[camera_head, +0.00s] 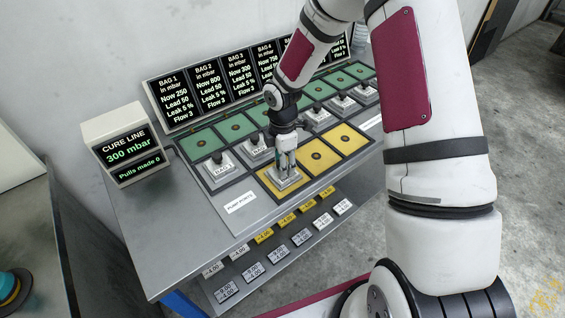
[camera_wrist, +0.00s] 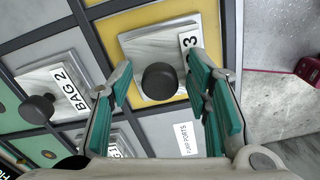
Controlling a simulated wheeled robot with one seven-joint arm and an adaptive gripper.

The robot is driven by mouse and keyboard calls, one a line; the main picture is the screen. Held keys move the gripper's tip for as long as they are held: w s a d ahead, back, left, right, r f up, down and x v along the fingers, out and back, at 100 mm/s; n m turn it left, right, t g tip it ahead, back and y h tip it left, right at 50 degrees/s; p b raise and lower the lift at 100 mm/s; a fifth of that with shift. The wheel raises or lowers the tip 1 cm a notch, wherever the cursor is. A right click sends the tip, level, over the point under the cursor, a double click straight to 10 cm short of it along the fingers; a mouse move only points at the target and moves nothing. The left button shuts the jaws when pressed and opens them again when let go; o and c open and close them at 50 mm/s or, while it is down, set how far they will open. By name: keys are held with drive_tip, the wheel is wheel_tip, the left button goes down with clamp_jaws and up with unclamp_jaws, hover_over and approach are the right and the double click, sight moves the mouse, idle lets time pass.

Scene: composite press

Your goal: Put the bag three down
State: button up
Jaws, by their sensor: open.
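The bag three block (camera_wrist: 150,50) is a pale slab with a black knob (camera_wrist: 160,82) and a label on which a 3 shows. It lies on the nearest yellow square (camera_wrist: 112,38). In the head view, the block (camera_head: 284,181) shows under my gripper (camera_head: 287,170), which points down at it. In the wrist view, my gripper (camera_wrist: 166,88) is open, with a green-padded finger on either side of the knob. I see gaps between knob and pads there. Part of the label is hidden by a finger.
The BAG 1 block (camera_head: 218,169) and BAG 2 block (camera_head: 257,151) sit on grey squares beside it. Two other yellow squares (camera_head: 316,157) and green squares (camera_head: 203,144) hold only dark ports. Display screens (camera_head: 210,86) stand behind, and a cure line monitor (camera_head: 125,145) at left.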

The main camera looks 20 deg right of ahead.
wheel_tip(320, 180, up, 12)
drive_tip(key=s+d+r+m+t+h, duration=0.1)
drive_tip(key=s+r+m, duration=0.35)
drive_tip(key=r, duration=0.25)
drive_tip(key=s+r+m+t+h, duration=0.1)
drive_tip(key=s+r+m, duration=0.3)
drive_tip(key=s+r, duration=0.3)
drive_tip(key=s+r+m+t+y, duration=0.1)
drive_tip(key=s+r+m, duration=0.2)
drive_tip(key=s+m, duration=0.2)
drive_tip(key=s+r+m+t+y, duration=0.1)
drive_tip(key=s+r+m, duration=0.3)
drive_tip(key=s, duration=0.5)
drive_tip(key=shift+s+a+r+m+t, duration=0.15)
drive_tip(key=shift+s+a+m+t, duration=0.2)
drive_tip(key=shift+m+t, duration=0.2)
